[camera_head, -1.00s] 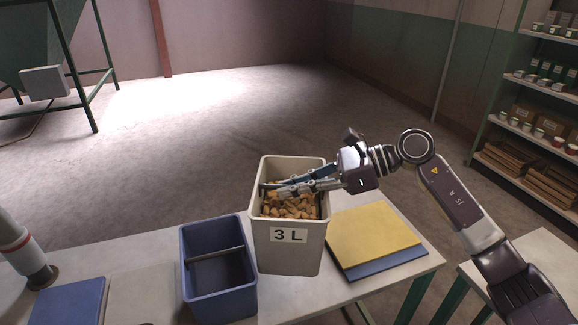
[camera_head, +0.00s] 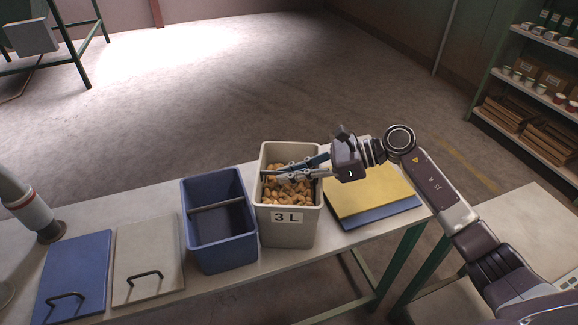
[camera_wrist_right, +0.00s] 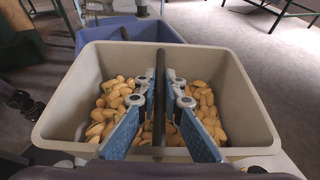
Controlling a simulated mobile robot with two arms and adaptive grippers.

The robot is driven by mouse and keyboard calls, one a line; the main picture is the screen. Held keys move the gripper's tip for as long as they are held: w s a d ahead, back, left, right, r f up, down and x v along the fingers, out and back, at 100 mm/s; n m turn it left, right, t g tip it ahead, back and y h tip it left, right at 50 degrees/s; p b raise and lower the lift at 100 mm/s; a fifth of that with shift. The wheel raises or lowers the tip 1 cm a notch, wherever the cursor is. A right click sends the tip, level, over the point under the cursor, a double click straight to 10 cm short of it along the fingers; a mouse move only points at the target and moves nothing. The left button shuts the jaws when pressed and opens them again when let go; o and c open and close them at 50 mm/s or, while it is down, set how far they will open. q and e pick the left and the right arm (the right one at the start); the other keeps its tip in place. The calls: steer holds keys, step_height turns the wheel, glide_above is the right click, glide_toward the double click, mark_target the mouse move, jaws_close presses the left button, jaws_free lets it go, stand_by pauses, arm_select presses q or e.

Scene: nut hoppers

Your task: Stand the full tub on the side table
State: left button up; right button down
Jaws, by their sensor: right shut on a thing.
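The full tub (camera_head: 289,233) is light grey, marked "3 L" and filled with tan nuts (camera_head: 288,187). It is upright over the long table (camera_head: 215,284), right of the blue tub; I cannot tell whether its base touches the table. My right gripper (camera_head: 268,175) reaches into its mouth from the right. In the right wrist view, its blue-padded fingers (camera_wrist_right: 160,108) are shut on the dark bar (camera_wrist_right: 160,70) across the tub (camera_wrist_right: 245,115). The pale side table (camera_head: 520,235) is at the right, partly behind my right arm.
An empty blue tub (camera_head: 247,250) with a bar stands close on the left. Blue (camera_head: 80,265) and beige (camera_head: 150,245) lids with handles lie further left. Yellow (camera_head: 372,190) and blue panels lie stacked at the right. A shelf rack (camera_head: 525,100) stands behind.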

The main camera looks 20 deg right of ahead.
steer(key=c, duration=2.5)
jaws_free()
steer(key=shift+f, duration=0.1)
steer(key=o, duration=0.4)
steer(key=shift+s, duration=0.15)
steer(key=shift+d, duration=0.25)
steer(key=shift+r+b+v, duration=0.15)
steer(key=shift+b+v, duration=0.7)
steer(key=shift+v, duration=2.05)
steer(key=shift+r+b+v, duration=0.1)
steer(key=shift+b+v, duration=0.7)
steer(key=shift+v, duration=2.15)
steer(key=shift+a, duration=0.2)
